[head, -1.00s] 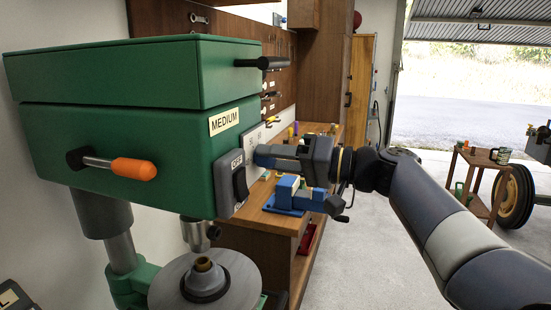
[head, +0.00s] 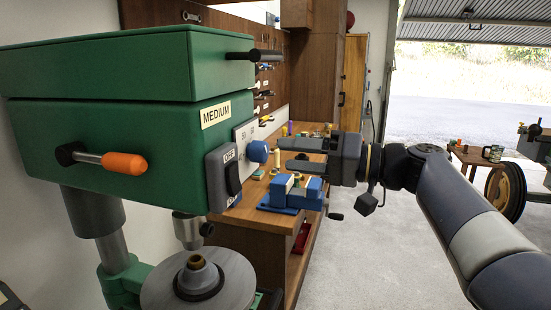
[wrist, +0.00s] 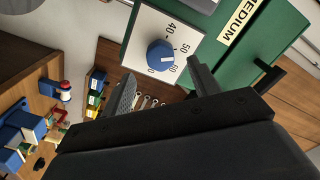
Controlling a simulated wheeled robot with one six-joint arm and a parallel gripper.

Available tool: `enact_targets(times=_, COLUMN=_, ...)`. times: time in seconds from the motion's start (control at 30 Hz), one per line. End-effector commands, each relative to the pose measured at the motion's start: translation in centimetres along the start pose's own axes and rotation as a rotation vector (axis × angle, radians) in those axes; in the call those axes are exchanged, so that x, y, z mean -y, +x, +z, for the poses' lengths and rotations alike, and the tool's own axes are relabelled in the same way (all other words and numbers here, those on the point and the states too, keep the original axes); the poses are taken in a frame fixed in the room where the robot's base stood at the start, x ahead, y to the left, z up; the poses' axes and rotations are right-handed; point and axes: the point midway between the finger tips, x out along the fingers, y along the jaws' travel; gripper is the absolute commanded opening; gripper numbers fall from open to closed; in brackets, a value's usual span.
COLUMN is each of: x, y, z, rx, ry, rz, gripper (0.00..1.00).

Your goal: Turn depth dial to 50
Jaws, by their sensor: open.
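The depth dial is a blue round knob (head: 258,151) on a white plate (head: 244,134) on the side of the green drill press head (head: 130,115). In the wrist view the knob (wrist: 160,55) shows a short white mark on its face, with the numbers 40, 50 and 60 printed on the plate (wrist: 150,28) around it. The mark lies on the side of 50 and 60; its exact reading is hard to tell. My gripper (head: 285,155) is open and empty, right of the knob with a small gap. Its fingers (wrist: 160,77) point towards the knob.
A black rocker switch (head: 232,177) sits beside the dial plate. A handle with an orange grip (head: 125,163) sticks out of the drill press. A blue vise (head: 290,192) stands on the wooden bench below my gripper. The floor to the right is open.

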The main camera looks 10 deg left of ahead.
Motion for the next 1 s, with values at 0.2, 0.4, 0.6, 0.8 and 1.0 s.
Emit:
enact_targets(times=0.2, x=-0.1, y=-3.8, z=0.0, rx=-0.003, ry=-0.002, rz=0.002, gripper=0.58)
enact_targets(times=0.4, x=0.0, y=-5.2, z=0.0, rx=0.0, ry=-0.001, rz=0.0, gripper=0.58)
enact_targets(times=0.6, x=0.0, y=-5.4, z=0.0, rx=0.001, ry=0.0, rz=-0.001, gripper=0.58)
enact_targets(times=0.8, x=0.1, y=-5.3, z=0.0, rx=0.001, ry=0.0, rz=-0.001, gripper=0.58)
enact_targets(times=1.0, x=0.2, y=-3.5, z=0.0, rx=0.003, ry=0.0, rz=-0.003, gripper=0.58)
